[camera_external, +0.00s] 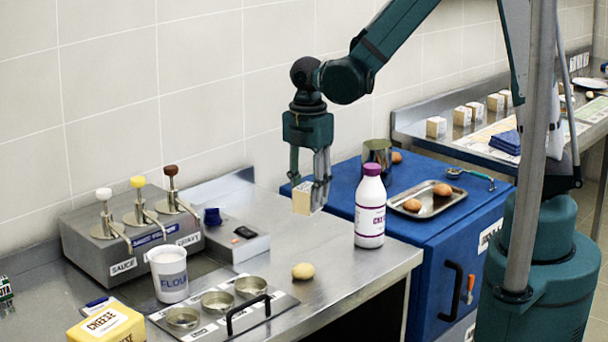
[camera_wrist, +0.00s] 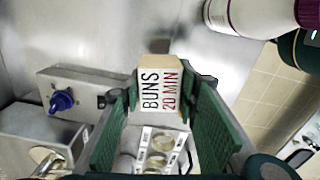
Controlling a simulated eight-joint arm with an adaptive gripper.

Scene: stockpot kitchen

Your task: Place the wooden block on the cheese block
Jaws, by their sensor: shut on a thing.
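The wooden block (camera_external: 308,197) is a small pale wooden cube with a white label. In the wrist view the block (camera_wrist: 160,92) shows the words "BUNS 20 MIN" between the green finger pads. My gripper (camera_external: 312,185) points down and is shut on it, holding it in the air above the steel counter. In the wrist view my gripper (camera_wrist: 160,98) has one finger on each side of the block. The cheese block (camera_external: 104,324) is yellow with a white "CHEESE" label, at the bottom left, partly cut off by the frame edge. My gripper is well to its right and farther back.
A white bottle with a purple cap (camera_external: 371,207) stands close right of my gripper. A flour cup (camera_external: 168,274), a sauce dispenser (camera_external: 130,232), a tray of metal cups (camera_external: 225,306) and a potato-like item (camera_external: 303,271) are on the counter. The counter's middle is fairly clear.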

